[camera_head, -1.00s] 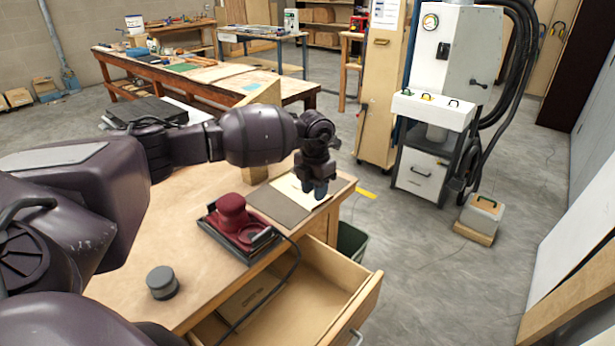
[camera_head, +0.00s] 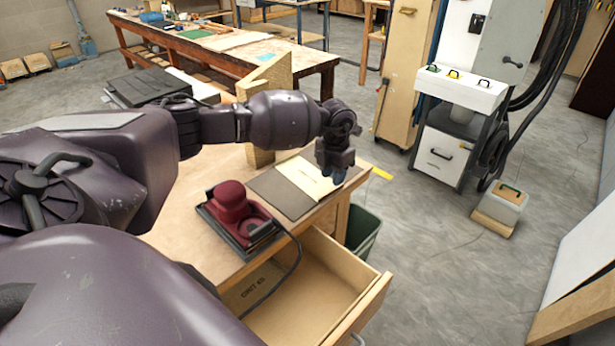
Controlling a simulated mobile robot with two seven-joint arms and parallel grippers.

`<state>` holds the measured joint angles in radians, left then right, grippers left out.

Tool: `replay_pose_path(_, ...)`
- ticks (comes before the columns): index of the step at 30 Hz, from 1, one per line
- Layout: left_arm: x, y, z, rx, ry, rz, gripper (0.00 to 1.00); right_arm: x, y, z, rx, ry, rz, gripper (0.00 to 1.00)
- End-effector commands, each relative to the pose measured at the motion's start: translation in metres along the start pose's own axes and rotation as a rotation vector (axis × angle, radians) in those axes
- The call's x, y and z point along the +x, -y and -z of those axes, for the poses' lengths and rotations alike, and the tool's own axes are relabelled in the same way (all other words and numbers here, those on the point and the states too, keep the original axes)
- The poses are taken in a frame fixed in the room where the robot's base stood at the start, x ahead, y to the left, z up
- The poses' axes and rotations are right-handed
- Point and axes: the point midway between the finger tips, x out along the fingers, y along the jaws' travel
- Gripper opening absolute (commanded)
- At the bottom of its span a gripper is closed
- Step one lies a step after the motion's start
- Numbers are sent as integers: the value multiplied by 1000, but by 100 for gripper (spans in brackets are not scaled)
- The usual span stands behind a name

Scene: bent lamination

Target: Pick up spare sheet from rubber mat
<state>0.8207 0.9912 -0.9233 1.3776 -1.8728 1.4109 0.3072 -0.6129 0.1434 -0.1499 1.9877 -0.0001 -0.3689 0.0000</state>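The spare sheet (camera_head: 305,174) is a thin cream rectangle lying on the dark grey rubber mat (camera_head: 280,194) near the right corner of the wooden workbench. My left gripper (camera_head: 338,180) points down over the right end of the sheet and hides part of it. Its fingers are small and dark here, and the gap between them is unclear. I cannot tell whether the fingertips touch the sheet. My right gripper is not in view.
A red sander (camera_head: 236,208) stands on the bench just left of the mat, its cable running into an open drawer (camera_head: 310,290). A wooden block piece (camera_head: 262,158) stands behind the mat. A green bin (camera_head: 362,232) is on the floor right of the bench.

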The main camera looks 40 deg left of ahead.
Motion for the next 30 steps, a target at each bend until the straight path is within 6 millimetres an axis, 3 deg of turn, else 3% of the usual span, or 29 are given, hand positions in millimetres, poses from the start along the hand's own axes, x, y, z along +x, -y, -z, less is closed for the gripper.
replay_pose_path(13, 49, -1, -7, -1, 0, 0, 33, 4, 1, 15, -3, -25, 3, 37)
replay_pose_path(23, 55, -2, -7, 0, 0, -1, 33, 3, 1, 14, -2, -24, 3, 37)
replay_pose_path(30, 54, -2, -7, -1, 0, -1, 0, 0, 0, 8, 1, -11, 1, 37)
